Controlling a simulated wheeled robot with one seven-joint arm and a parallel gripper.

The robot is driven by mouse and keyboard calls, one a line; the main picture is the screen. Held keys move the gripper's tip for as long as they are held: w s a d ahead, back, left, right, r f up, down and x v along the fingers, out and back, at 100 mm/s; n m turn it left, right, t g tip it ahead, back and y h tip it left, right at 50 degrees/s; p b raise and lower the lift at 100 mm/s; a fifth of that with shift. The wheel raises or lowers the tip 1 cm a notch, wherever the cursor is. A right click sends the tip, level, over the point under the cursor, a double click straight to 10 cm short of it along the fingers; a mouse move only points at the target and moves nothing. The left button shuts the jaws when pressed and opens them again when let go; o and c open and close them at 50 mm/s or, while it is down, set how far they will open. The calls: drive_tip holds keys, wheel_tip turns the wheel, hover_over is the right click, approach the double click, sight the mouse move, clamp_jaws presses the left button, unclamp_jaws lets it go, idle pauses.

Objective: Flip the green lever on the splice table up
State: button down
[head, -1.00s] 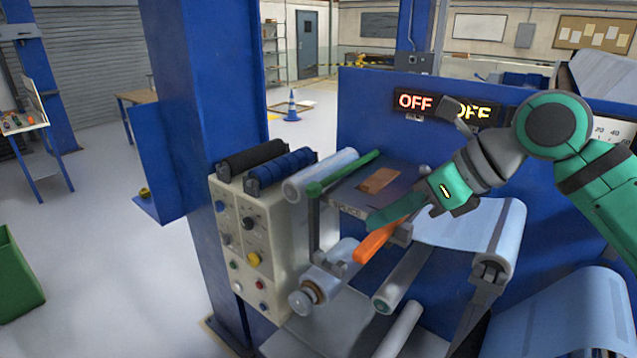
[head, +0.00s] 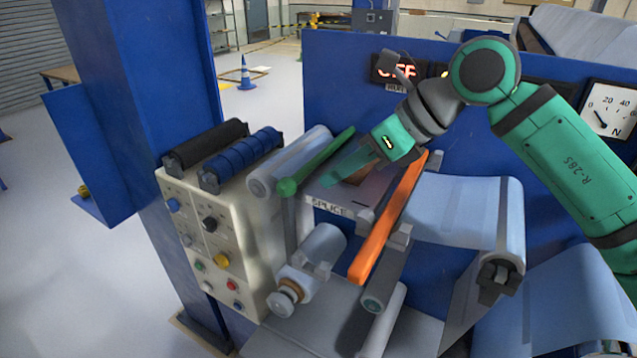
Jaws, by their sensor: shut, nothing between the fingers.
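The green lever (head: 322,159) is a slim bar with a round knob at its near end. It slants along the left side of the splice table (head: 374,192), beside a pale roller. My gripper (head: 328,181) reaches in from the upper right, its teal fingers shut and empty. The fingertips are just right of the green lever, over the table's near-left part. A small gap shows between them in the picture; I cannot tell the depth between them. The gripper hides part of the table top and its brown patch.
An orange lever (head: 385,226) slants along the table's right side, close to my gripper. A control box (head: 218,240) with knobs and black and blue rollers stands left. A blue panel (head: 330,85) rises behind. Pale film rollers lie below and right.

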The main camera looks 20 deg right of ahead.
drive_tip(key=x, duration=0.9)
drive_tip(key=shift+f, duration=0.2)
drive_tip(key=shift+a+r, duration=0.1)
drive_tip(key=shift+a, duration=0.05)
